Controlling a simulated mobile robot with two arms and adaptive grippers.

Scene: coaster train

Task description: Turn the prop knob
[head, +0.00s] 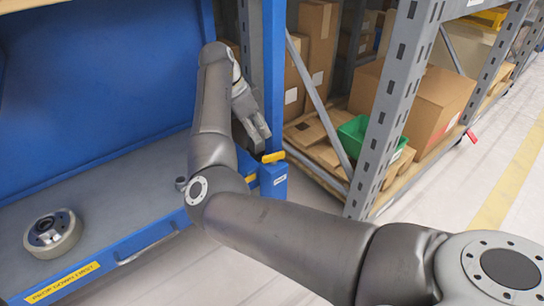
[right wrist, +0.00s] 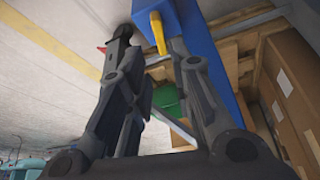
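A small yellow knob (head: 273,157) sits on top of a blue block (head: 273,181) at the right front corner of the blue bench. My right gripper (head: 262,145) is just above and behind the knob, pointing down towards it. In the right wrist view its two fingers (right wrist: 150,45) are spread apart. The yellow knob (right wrist: 158,33) shows between the fingertips there, nearer the right finger. Whether a finger touches it, I cannot tell. My left gripper is out of view.
The blue bench (head: 110,195) carries a round metal part (head: 52,234) at the left. A yellow label (head: 63,283) is on its front edge. A grey rack upright (head: 392,110) stands right of the knob, with cardboard boxes (head: 425,100) and a green bin (head: 360,135) behind.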

